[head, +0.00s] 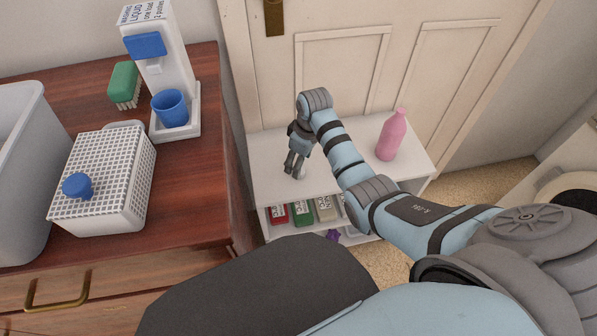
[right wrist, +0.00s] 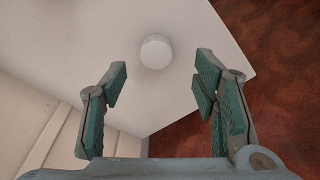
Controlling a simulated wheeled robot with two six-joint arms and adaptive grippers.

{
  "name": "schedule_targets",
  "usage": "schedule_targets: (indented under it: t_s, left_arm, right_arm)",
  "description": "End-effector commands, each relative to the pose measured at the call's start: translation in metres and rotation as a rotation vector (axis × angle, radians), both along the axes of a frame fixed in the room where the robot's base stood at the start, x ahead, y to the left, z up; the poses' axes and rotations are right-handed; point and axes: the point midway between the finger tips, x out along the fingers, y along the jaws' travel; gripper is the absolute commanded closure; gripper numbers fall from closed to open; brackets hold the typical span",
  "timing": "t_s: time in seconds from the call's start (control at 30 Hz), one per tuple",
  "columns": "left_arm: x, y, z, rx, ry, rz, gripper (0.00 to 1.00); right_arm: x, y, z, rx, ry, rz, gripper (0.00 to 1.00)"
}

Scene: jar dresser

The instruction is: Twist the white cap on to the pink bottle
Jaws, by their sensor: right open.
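The pink bottle (head: 391,137) stands upright on the right part of the white shelf's top (head: 262,180), with no white cap on its neck. The white cap (right wrist: 155,52) sits on the white top near its edge, apart from the bottle; in the head view it is mostly hidden by my gripper. My right gripper (head: 294,167) points down over the left part of the shelf. In the right wrist view my right gripper (right wrist: 161,78) is open and empty, with the cap just beyond and roughly between its fingertips. My left gripper is not in view.
Several coloured packages (head: 302,214) fill the lower shelf. A dark wooden dresser (head: 190,200) at the left holds a white basket (head: 128,190), a blue cup (head: 170,108), a detergent dispenser (head: 172,62) and a green brush (head: 124,82). A door (head: 345,55) stands behind.

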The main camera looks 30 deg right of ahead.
Motion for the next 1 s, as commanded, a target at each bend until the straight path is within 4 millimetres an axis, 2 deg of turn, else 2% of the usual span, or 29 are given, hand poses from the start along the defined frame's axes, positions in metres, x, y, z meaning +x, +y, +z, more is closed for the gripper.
schedule_targets:
  t_s: [0.1, 0.27, 0.5, 0.67, 0.87, 1.0]
  left_arm:
    - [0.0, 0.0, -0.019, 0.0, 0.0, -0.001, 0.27]
    - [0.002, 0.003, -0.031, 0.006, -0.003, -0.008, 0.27]
    - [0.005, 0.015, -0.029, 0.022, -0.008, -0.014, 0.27]
    - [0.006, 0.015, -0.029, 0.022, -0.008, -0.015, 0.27]
    - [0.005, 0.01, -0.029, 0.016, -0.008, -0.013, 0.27]
    - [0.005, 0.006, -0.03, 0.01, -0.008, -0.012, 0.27]
  right_arm:
    - [0.003, -0.002, -0.025, -0.001, 0.003, 0.0, 0.45]
    - [0.007, -0.001, -0.046, 0.001, 0.003, 0.0, 0.45]
    - [0.008, -0.001, -0.047, -0.001, 0.001, 0.0, 0.45]
    - [0.008, -0.001, -0.047, 0.0, 0.001, 0.0, 0.45]
    - [0.007, -0.001, -0.047, 0.0, 0.002, 0.0, 0.77]
    - [0.007, -0.001, -0.047, 0.0, 0.002, 0.0, 0.78]
